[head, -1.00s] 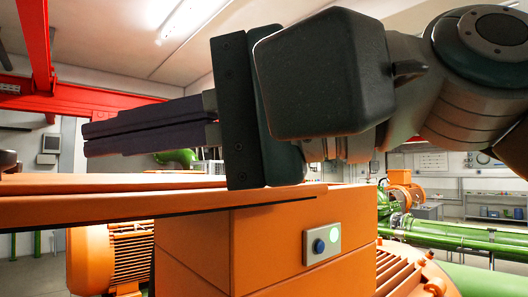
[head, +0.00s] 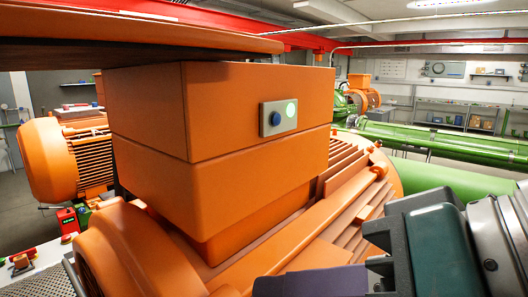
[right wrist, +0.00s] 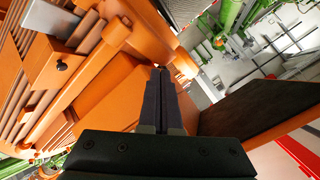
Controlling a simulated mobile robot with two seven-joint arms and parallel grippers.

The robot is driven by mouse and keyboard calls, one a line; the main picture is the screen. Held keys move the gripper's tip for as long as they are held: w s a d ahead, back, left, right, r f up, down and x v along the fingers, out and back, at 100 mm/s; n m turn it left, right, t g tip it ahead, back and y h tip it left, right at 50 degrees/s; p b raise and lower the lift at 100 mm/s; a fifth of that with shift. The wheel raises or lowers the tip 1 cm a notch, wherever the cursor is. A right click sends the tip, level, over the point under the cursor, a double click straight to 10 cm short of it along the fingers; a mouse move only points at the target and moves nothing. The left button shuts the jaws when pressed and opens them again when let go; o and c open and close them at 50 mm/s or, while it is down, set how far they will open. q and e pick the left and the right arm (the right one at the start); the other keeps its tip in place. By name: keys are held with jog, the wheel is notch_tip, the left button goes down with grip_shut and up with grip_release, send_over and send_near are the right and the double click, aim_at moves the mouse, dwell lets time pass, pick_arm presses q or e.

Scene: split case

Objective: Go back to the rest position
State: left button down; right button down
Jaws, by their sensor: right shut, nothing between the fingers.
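My right gripper (head: 305,282) is low at the right of the head view, in front of the orange motor's ribbed side. In the right wrist view its two dark fingers (right wrist: 160,72) lie together with nothing between them. Orange motor parts fill the left and far side of that view, and I cannot tell how near the fingertips are. My left gripper is not in view.
Green pipes (head: 440,140) run behind at right.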

jog(key=s+d+f+n+g+h, duration=0.1)
jog(key=s+d+f+g+h, duration=0.2)
jog(key=s+d+f+h, duration=0.8)
jog(key=s+d+r+y+p, duration=0.2)
jog(key=d+r+p, duration=0.3)
jog(key=r+p, duration=0.5)
jog(key=s+p, duration=0.1)
jog(key=p, duration=0.1)
jog(key=shift+d+p, duration=0.25)
jog(key=shift+p, duration=0.05)
